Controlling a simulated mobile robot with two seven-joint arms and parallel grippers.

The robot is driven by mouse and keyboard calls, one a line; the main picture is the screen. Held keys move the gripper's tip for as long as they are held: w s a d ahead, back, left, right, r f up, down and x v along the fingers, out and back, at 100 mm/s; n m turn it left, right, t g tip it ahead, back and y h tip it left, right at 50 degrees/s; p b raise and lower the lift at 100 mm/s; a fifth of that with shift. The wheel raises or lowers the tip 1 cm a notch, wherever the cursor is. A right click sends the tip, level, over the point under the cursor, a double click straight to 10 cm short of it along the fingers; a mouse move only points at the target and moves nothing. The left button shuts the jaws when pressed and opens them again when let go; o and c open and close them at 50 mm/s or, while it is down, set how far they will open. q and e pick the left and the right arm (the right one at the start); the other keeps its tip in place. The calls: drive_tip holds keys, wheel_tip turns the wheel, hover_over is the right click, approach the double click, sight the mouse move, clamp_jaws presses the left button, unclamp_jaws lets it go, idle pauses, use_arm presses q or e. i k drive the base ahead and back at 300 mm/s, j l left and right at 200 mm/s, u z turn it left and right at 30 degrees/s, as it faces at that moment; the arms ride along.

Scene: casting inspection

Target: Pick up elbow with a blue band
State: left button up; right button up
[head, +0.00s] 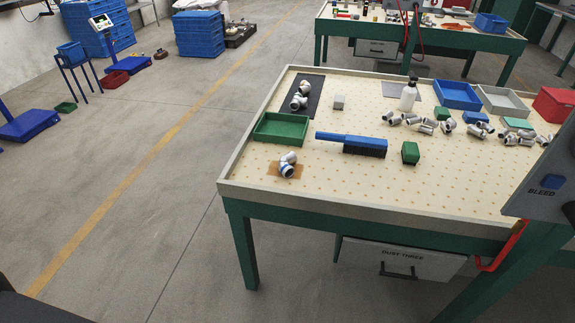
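A grey metal elbow (288,165) lies on a tan patch near the front left corner of the perforated workbench. It shows a bluish stripe that looks like a blue band, though it is small in the view. More elbow fittings (299,98) lie on a dark mat at the bench's back left, and I make out no blue band on them. Several grey pipe fittings (447,125) lie in loose groups along the right half; any bands on them are too small to tell. Neither of my grippers shows in the head view.
On the workbench (400,205) are a green tray (281,129), a blue-handled brush (352,143), a green block (410,153), a white bottle (408,96) and a blue tray (457,96). A grey "BLEED" panel (548,180) stands at right.

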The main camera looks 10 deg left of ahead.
sight(285, 168)
drive_tip(key=j+z, duration=0.2)
drive_tip(key=z, duration=0.95)
drive_tip(key=j+z, duration=0.35)
drive_tip(key=k+j+z, duration=0.15)
drive_tip(key=j+z, duration=0.25)
drive_tip(key=k+j+z, duration=0.15)
drive_tip(key=j, duration=0.15)
drive_tip(key=k+j+z, duration=0.1)
drive_tip(key=j, duration=0.2)
drive_tip(key=k+j+z, duration=0.15)
drive_tip(key=j, duration=0.15)
drive_tip(key=k+j, duration=0.25)
drive_tip(key=j, duration=0.2)
drive_tip(key=k+j, duration=0.25)
drive_tip(key=j, duration=0.15)
drive_tip(key=k+j, duration=0.2)
drive_tip(key=j, duration=0.25)
drive_tip(key=z, duration=0.05)
